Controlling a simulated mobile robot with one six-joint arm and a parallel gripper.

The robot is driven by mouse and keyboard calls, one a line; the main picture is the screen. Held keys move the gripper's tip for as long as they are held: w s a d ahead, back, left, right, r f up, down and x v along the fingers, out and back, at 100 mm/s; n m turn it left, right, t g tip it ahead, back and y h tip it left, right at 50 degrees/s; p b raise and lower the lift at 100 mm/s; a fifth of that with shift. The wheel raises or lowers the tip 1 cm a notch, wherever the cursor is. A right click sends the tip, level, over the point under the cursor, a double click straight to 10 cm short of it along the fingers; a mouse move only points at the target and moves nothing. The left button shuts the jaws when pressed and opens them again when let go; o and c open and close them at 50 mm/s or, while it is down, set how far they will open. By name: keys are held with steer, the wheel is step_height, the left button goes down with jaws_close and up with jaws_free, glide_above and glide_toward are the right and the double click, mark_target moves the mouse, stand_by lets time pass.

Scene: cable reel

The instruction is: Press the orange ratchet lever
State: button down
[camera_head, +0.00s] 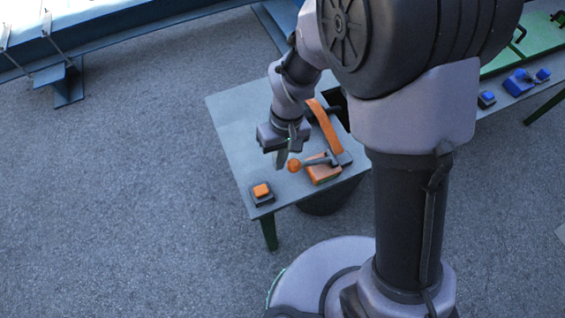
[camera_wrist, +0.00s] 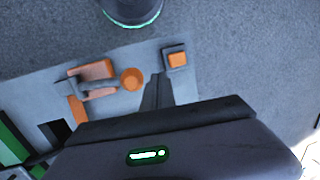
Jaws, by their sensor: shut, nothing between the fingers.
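The orange ratchet lever shows in the head view as a grey arm ending in an orange ball knob (camera_head: 294,165), beside an orange block (camera_head: 323,171) on a small grey table (camera_head: 235,125). In the wrist view the ball knob (camera_wrist: 131,79) sits left of my fingers, with the grey lever arm (camera_wrist: 97,85) running left from it over the orange block. My gripper (camera_head: 281,160) points down, shut and empty, just left of the knob. It also shows in the wrist view (camera_wrist: 160,78). I cannot tell whether a finger touches the knob.
A square orange button (camera_head: 261,191) on a dark base sits at the table's near corner. A curved orange strip (camera_head: 325,127) stands behind the block. A blue button (camera_head: 487,98) and a blue device (camera_head: 522,82) lie on a bench to the right.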

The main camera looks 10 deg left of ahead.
step_height(320, 180, up, 9)
steer(key=a+p, duration=0.2)
steer(key=shift+f, duration=0.15)
steer(key=shift+w, duration=0.1)
stand_by(1.1)
steer(key=d+r+m+t+y+b, duration=0.1)
steer(key=d+r+m+t+b, duration=0.1)
steer(key=d+r+m, duration=0.35)
steer(key=s+d+r+m+t+b, duration=0.4)
steer(key=s+d, duration=0.4)
steer(key=d, duration=0.4)
step_height(320, 180, up, 2)
steer(key=shift+s+d+r+m+t, duration=0.15)
steer(key=shift+s+m+t, duration=0.1)
steer(key=shift+m+t, duration=0.55)
